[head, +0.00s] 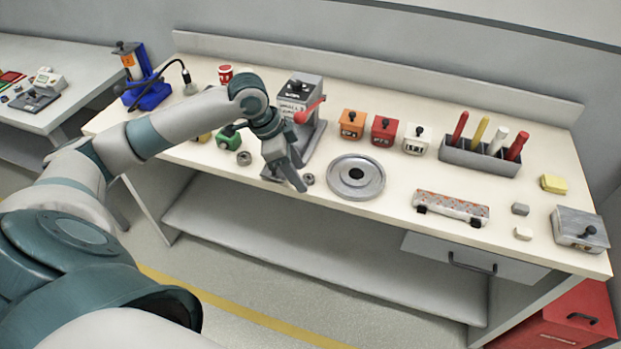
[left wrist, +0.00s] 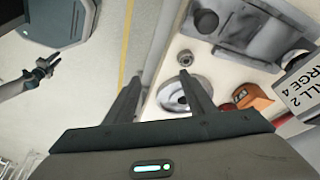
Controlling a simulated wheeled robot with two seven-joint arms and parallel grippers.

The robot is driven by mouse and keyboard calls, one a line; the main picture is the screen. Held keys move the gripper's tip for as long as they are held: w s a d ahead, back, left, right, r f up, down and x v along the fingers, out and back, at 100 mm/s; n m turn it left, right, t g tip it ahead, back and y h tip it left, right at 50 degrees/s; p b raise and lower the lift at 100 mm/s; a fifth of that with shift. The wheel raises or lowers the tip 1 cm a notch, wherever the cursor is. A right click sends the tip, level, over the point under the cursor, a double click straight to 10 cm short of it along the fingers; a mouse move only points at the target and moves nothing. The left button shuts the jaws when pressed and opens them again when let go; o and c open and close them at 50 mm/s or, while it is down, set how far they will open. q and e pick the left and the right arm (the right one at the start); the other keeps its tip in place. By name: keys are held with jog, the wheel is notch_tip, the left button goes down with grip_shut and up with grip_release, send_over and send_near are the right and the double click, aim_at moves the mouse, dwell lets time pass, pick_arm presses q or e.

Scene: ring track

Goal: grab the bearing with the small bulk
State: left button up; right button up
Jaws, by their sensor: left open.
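Two ring-shaped bearings show on the workbench in the head view. The smaller bearing (head: 309,179) lies close to the front edge, left of the round grey disc. The larger bearing (head: 244,158) lies farther left, by the green object. My left gripper (head: 287,183) is open and empty, pointing down beside the smaller bearing, on its left. In the left wrist view a bearing (left wrist: 185,58) shows just beyond the tip of the right-hand finger, outside the gap of the left gripper (left wrist: 160,77). What seems my right gripper (left wrist: 45,68) is small at the left; its jaws are unclear.
A grey press with a red lever (head: 302,110) stands behind the gripper. The round disc (head: 356,178) lies to the right. Orange (head: 352,124), red (head: 385,131) and white boxes (head: 417,139) stand behind it. A patterned roll-like case (head: 451,206) lies near the front edge.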

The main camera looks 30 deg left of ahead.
pick_arm(q)
jog(key=w+a+r, duration=0.1)
jog(key=a+r, duration=0.5)
jog(key=r, duration=0.3)
jog(key=shift+w+a+n, duration=0.3)
jog(key=shift+a+n, duration=0.1)
pick_arm(e)
jog(key=s+d+f, duration=0.1)
jog(key=s+f, duration=0.2)
jog(key=s, duration=0.4)
jog(key=shift+s+d+f, duration=0.15)
jog(key=shift+d+f, duration=0.1)
jog(key=shift+f, duration=0.1)
pick_arm(q)
jog(key=p, duration=0.3)
send_near(308, 179)
jog(key=shift+w+f, duration=0.55)
jog(key=shift+f, duration=0.3)
jog(key=shift+w+d+f, duration=0.1)
jog(key=shift+f, duration=0.3)
pick_arm(e)
notch_tip(308, 179, up, 3)
jog(key=shift+r, duration=0.15)
